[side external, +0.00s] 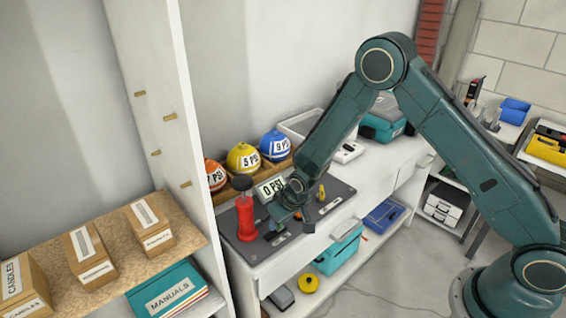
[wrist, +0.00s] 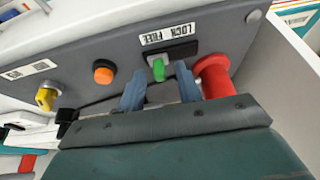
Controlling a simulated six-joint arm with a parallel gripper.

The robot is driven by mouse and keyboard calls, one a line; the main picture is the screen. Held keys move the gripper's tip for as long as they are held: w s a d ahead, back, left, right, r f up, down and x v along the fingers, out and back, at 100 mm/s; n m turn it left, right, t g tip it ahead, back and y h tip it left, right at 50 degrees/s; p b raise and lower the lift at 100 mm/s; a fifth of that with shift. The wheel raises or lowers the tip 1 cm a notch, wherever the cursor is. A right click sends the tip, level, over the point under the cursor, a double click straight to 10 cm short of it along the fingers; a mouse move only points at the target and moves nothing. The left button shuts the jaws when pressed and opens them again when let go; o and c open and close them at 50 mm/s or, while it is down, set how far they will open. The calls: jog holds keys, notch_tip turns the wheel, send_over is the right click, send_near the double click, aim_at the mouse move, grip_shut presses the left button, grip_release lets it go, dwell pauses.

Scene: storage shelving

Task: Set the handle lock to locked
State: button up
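The handle lock is a small green lever (wrist: 158,70) in a dark slot (wrist: 185,50) on the grey panel. It stands near the left end of the slot in the wrist view. A label (wrist: 168,34) beside the slot reads LOCK and FREE, upside down. My gripper (wrist: 161,78) is open, its two blue-grey fingers on either side of the lever with gaps showing; I cannot tell whether they touch it. A red pump (side external: 245,217) with a black handle (side external: 242,182) stands beside it. In the side view my gripper (side external: 290,215) is low over the panel, mostly hiding the lever.
An orange button (wrist: 103,72) and a yellow knob (wrist: 46,97) are on the panel. A 0 PSI display (side external: 270,187) stands behind my gripper. A white upright (side external: 170,125) rises left of the panel.

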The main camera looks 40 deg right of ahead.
jog(key=shift+f, duration=0.15)
grip_shut()
jog(key=shift+a, duration=1.9)
jog(key=shift+c, duration=1.2)
grip_release()
jog(key=shift+a, duration=0.1)
jog(key=shift+o, duration=1.2)
